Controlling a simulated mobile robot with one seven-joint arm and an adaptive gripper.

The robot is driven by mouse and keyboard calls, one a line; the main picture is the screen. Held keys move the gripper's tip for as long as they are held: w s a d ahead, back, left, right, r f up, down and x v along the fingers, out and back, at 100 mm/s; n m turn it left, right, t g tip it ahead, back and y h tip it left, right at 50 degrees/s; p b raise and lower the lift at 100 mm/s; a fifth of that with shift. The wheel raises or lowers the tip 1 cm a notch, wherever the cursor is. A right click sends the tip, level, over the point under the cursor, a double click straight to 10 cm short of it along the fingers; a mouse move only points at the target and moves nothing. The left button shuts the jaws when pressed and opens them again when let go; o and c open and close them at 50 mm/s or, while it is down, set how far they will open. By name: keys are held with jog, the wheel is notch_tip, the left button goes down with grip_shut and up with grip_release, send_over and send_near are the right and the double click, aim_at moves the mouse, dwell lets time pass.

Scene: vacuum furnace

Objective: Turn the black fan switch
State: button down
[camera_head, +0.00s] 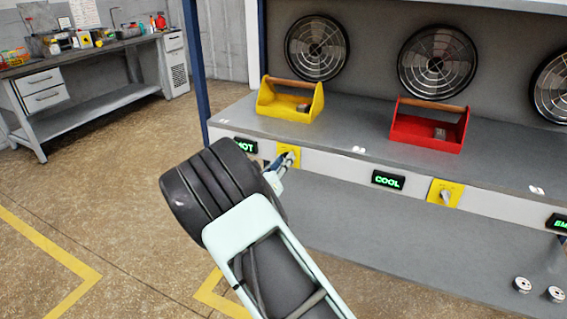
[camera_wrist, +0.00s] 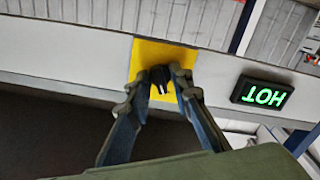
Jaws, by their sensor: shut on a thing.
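The black fan switch (camera_wrist: 161,77) sits on a yellow plate (camera_wrist: 148,53) on the white front rail, beside the green HOT sign (camera_wrist: 263,94). In the wrist view the picture is upside down, and my gripper (camera_wrist: 164,82) has one finger on each side of the switch, shut on it. In the head view my gripper (camera_head: 287,162) reaches the yellow plate (camera_head: 291,150) just right of the HOT sign (camera_head: 245,146). The switch itself is hidden there by the fingers. The knob's exact angle is hard to tell.
A second yellow plate with a grey knob (camera_head: 446,195) is right of the COOL sign (camera_head: 388,180). A yellow toolbox (camera_head: 290,100) and a red toolbox (camera_head: 430,126) stand on the shelf above, before large round fans (camera_head: 317,48). The floor at left is open.

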jog(key=shift+f+m+b, duration=0.1)
jog(key=shift+m+b, duration=5.05)
jog(key=shift+m, duration=0.35)
jog(key=c, duration=2.1)
grip_release()
jog(key=shift+s, duration=0.1)
jog(key=v, duration=1.2)
